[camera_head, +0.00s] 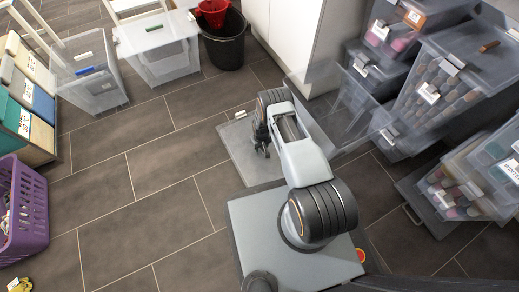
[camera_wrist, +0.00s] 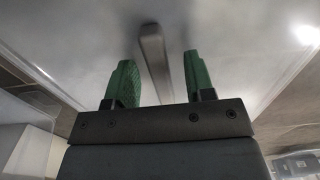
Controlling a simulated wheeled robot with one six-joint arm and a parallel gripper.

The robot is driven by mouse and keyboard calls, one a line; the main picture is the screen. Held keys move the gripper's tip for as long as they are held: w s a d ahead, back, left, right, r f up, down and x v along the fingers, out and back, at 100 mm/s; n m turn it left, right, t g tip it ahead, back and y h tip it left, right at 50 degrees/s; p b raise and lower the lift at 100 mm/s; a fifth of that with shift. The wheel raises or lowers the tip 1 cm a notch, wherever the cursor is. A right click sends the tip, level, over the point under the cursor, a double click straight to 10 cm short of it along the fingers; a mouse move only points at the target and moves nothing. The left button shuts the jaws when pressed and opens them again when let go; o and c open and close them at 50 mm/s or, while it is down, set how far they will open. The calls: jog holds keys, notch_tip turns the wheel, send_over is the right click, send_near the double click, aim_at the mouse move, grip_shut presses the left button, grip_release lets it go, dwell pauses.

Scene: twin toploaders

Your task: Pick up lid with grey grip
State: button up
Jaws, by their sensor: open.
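A flat translucent lid (camera_head: 238,148) lies on the floor under my arm; my arm hides part of it. In the wrist view the pale lid (camera_wrist: 85,45) fills most of the picture, with a grey bar-shaped grip (camera_wrist: 151,45) standing on it. My gripper (camera_wrist: 158,58) is open, its two green fingers apart, one on each side of the grip. The grip lies between them, nearer the left finger, and I see no clear contact. In the head view my gripper (camera_head: 262,145) hangs over the lid.
Clear bins stand at the back left, one with a blue grip (camera_head: 92,71), one with a green grip (camera_head: 154,28). A black bucket (camera_head: 225,50) stands behind. Stacked clear boxes (camera_head: 440,85) crowd the right. A purple basket (camera_head: 30,210) is at left; the middle floor is free.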

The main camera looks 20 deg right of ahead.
grip_shut()
jog(key=shift+r, duration=0.1)
dwell(0.4)
